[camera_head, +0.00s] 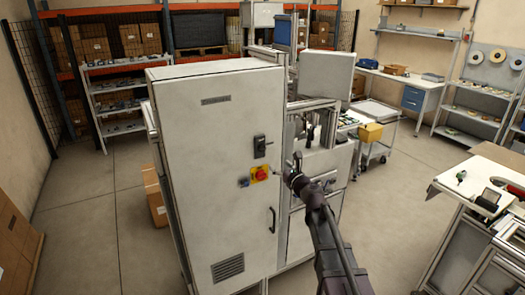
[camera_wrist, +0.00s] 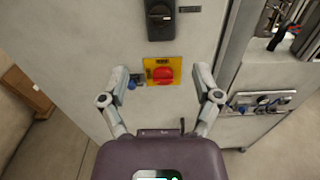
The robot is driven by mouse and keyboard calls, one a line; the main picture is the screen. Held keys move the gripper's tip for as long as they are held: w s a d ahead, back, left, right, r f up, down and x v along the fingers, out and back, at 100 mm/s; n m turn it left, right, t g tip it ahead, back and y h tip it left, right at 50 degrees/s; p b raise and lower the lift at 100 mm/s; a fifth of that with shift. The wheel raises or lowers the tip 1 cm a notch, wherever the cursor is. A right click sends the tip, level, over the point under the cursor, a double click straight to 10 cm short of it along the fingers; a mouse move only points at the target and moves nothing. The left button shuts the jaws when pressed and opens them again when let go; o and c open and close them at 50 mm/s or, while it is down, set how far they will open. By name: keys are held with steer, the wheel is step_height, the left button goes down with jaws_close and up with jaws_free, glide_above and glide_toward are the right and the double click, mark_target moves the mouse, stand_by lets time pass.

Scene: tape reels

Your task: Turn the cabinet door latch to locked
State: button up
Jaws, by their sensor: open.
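The cabinet (camera_head: 215,190) is a tall light-grey box with a closed front door. The black door latch (camera_head: 260,146) sits on the door's right side, and it shows at the top of the wrist view (camera_wrist: 160,18). Its turn position is too small to tell for sure. Below it is a red knob on a yellow plate (camera_head: 259,174), also in the wrist view (camera_wrist: 162,73). My gripper (camera_head: 292,170) is in front of the door's right side. In the wrist view, its open, empty fingers (camera_wrist: 162,76) frame the red knob, below the latch.
A small blue button (camera_head: 244,182) sits left of the yellow plate, and a black door handle (camera_head: 272,219) lower down. A machine (camera_head: 318,160) with open framework stands right of the cabinet. A workbench (camera_head: 480,185) is at the right. Floor between is clear.

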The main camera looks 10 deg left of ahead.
mark_target(263, 151)
steer(key=x, duration=1.3)
steer(key=shift+w+a, duration=0.25)
steer(key=shift+w, duration=0.05)
jaws_close()
